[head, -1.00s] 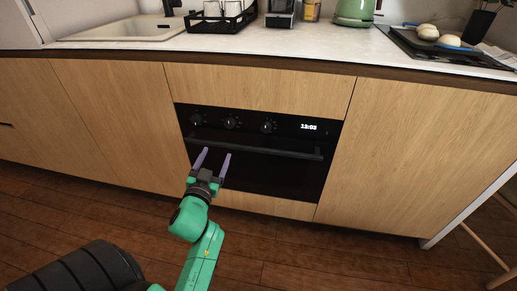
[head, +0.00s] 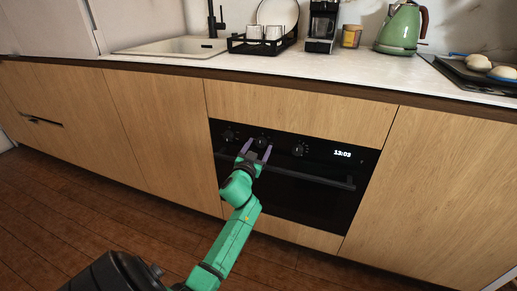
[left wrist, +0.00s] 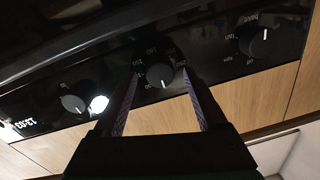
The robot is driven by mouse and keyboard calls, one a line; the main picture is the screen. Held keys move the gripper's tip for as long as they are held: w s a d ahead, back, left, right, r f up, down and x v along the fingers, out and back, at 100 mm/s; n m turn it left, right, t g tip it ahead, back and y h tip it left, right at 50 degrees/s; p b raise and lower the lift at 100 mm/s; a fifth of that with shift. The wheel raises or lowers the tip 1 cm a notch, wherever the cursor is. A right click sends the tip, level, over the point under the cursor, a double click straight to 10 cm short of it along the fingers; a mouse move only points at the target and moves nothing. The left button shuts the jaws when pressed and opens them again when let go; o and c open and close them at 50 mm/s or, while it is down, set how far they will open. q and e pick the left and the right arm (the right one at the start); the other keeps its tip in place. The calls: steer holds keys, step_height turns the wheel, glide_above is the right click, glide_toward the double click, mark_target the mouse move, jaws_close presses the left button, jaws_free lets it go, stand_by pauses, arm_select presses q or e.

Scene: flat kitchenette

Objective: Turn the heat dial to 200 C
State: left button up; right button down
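The black oven (head: 285,195) has three round dials on its panel. The middle dial (left wrist: 160,77) has numbers around it, too small to read surely; its white mark points down in the left wrist picture. My left gripper (head: 257,150) is open and empty, at the panel by the middle dial. In the left wrist view its fingers (left wrist: 161,75) lie on either side of that dial; I cannot tell whether they touch it. The other dials (left wrist: 73,103) (left wrist: 254,40) stand clear of the fingers; the latter has word labels. My right gripper is out of view.
The oven handle (head: 315,180) runs across the door below the dials. A clock display (head: 342,154) reads 13:03. The counter (head: 220,63) overhangs above, with a dish rack (head: 262,47) and green kettle (head: 398,32). The floor in front is clear.

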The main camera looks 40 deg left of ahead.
arm_select(q)
jaws_close()
